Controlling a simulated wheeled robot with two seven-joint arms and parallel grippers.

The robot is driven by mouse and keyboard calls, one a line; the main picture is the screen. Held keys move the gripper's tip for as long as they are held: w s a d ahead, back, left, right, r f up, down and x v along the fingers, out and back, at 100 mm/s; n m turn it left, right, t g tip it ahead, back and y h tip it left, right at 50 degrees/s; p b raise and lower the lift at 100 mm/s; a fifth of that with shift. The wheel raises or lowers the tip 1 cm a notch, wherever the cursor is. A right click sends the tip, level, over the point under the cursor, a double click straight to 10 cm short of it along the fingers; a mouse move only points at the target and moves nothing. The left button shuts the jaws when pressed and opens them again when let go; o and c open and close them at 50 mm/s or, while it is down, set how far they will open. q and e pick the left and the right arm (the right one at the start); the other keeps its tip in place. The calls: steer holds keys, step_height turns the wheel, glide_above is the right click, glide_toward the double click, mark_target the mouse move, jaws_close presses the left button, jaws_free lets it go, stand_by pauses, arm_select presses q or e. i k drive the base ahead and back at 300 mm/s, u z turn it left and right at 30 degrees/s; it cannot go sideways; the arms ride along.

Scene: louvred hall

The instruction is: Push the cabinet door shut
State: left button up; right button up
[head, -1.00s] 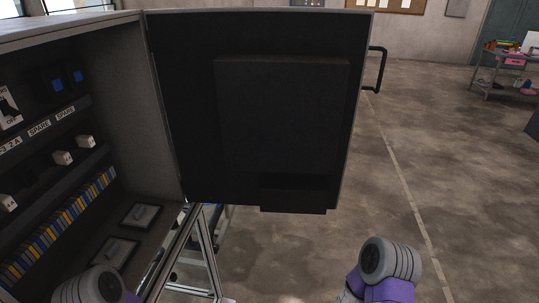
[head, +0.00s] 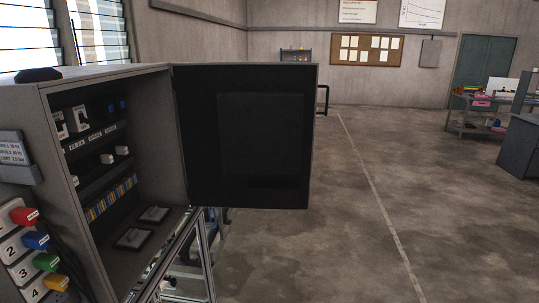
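The cabinet (head: 150,115) stands at the left on a metal frame, its front open. Inside are switches, labelled rails and a row of coloured terminals. The cabinet door (head: 265,135) is hinged at the cabinet's right edge and stands wide open, its dark inner face towards me. A black handle (head: 323,99) sticks out past the door's right edge. Neither of my grippers shows in the head view now.
Coloured numbered plugs (head: 38,240) with cables sit on the cabinet's left side. The floor (head: 350,210) right of the door is clear. A shelf cart (head: 480,112) and a grey cabinet (head: 521,145) stand at the far right.

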mark_target(247, 129)
steer(key=z, duration=1.05)
steer(key=i, duration=4.8)
steer(key=u, duration=4.15)
